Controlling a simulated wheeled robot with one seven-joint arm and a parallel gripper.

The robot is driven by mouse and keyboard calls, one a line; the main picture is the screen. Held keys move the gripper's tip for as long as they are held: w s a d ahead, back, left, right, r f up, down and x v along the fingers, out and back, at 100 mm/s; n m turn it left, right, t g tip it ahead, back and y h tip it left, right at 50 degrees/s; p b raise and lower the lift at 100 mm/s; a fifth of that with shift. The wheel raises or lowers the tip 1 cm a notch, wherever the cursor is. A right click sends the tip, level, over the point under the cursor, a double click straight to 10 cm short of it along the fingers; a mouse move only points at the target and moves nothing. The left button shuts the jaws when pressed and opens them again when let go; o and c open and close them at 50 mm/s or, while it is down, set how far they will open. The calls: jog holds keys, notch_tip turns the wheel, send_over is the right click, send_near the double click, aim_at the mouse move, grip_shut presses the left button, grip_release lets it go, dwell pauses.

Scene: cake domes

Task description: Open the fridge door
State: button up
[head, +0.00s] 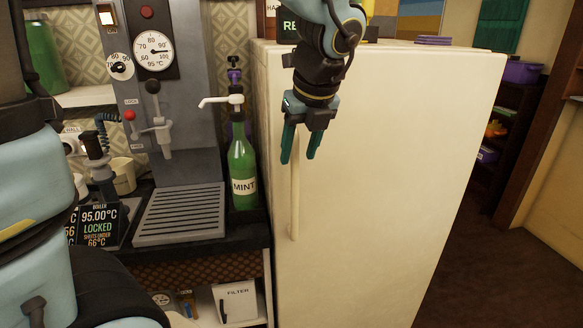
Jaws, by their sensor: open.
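The fridge is a tall cream cabinet whose door (390,190) fills the middle of the head view and looks shut. A slim vertical cream handle (295,195) runs along the door's left side. My gripper (298,160) points down with its two teal fingers apart, in front of the upper part of the handle in the picture. The top of the handle is partly hidden by the gripper. I cannot tell whether the fingers touch the handle or stand off from it.
Left of the fridge, a counter holds a grey coffee machine (165,90), a green MINT bottle (242,165) and a small LOCKED display (97,226). Items stand on the fridge top, including purple stacked lids (434,41). Brown floor (480,270) lies open at right, before a dark shelf (513,130).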

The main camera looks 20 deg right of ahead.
aim_at(296, 163)
jog(key=x, duration=0.5)
jog(key=shift+f, duration=0.4)
jog(key=shift+c, duration=0.3)
grip_shut()
dwell(0.7)
